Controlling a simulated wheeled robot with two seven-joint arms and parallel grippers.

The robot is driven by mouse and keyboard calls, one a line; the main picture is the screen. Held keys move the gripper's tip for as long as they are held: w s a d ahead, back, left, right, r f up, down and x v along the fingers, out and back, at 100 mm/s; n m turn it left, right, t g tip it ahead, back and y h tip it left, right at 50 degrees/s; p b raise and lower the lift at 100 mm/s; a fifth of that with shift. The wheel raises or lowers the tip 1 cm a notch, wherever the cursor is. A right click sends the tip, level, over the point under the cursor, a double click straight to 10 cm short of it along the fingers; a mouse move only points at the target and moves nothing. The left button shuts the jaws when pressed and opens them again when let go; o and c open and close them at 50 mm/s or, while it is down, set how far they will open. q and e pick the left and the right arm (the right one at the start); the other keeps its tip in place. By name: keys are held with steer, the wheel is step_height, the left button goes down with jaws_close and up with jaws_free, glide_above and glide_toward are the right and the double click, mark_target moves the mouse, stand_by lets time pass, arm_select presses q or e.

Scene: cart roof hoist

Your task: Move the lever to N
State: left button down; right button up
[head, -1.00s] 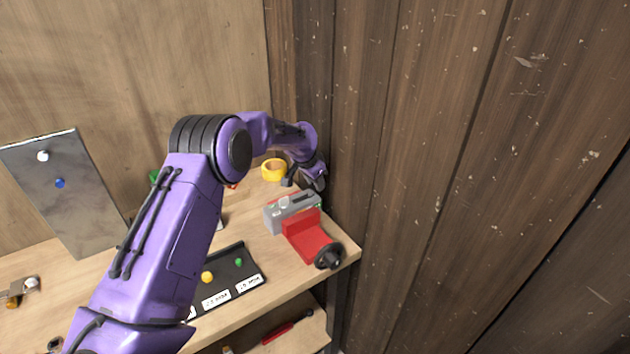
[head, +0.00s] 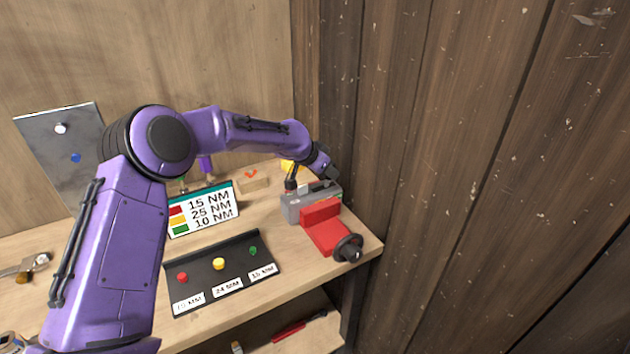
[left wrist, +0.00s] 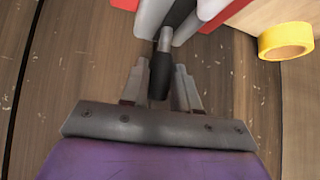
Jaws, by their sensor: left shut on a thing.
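My left gripper (left wrist: 161,78) is shut on the black handle of a lever (left wrist: 160,74) in the left wrist view. A thin metal shaft runs from this handle up to a dark and grey part at the top. In the head view my left gripper (head: 326,172) is at the back edge of a grey unit (head: 297,208) with a red block and black knob. No N marking can be read in either view. My right gripper is not in view.
A black tray (head: 205,267) with coloured knobs and a white sign (head: 203,210) with NM values stand left of the unit. A yellow ring (left wrist: 285,41) lies nearby. The dark wooden wall (head: 430,150) is close on the right. A lower shelf holds tools.

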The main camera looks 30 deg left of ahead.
arm_select(q)
steer(key=b, duration=0.1)
steer(key=s+t+b, duration=0.1)
steer(key=b, duration=0.1)
steer(key=shift+s+a+f+h, duration=0.15)
steer(key=shift+a+f+h, duration=0.2)
steer(key=shift+a+h, duration=0.05)
steer(key=shift+s+a+r+t+b, duration=0.15)
steer(key=shift+s+r+t+b, duration=0.2)
steer(key=shift+b, duration=0.4)
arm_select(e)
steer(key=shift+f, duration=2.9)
arm_select(q)
steer(key=shift+w+f, duration=0.1)
steer(key=c, duration=0.9)
jaws_free()
steer(key=shift+w, duration=0.1)
steer(key=shift+o, duration=0.2)
steer(key=b+v, duration=0.1)
steer(key=v, duration=0.9)
steer(key=shift+s+a+b, duration=0.2)
steer(key=shift+s+b, duration=0.1)
steer(key=shift+b, duration=0.05)
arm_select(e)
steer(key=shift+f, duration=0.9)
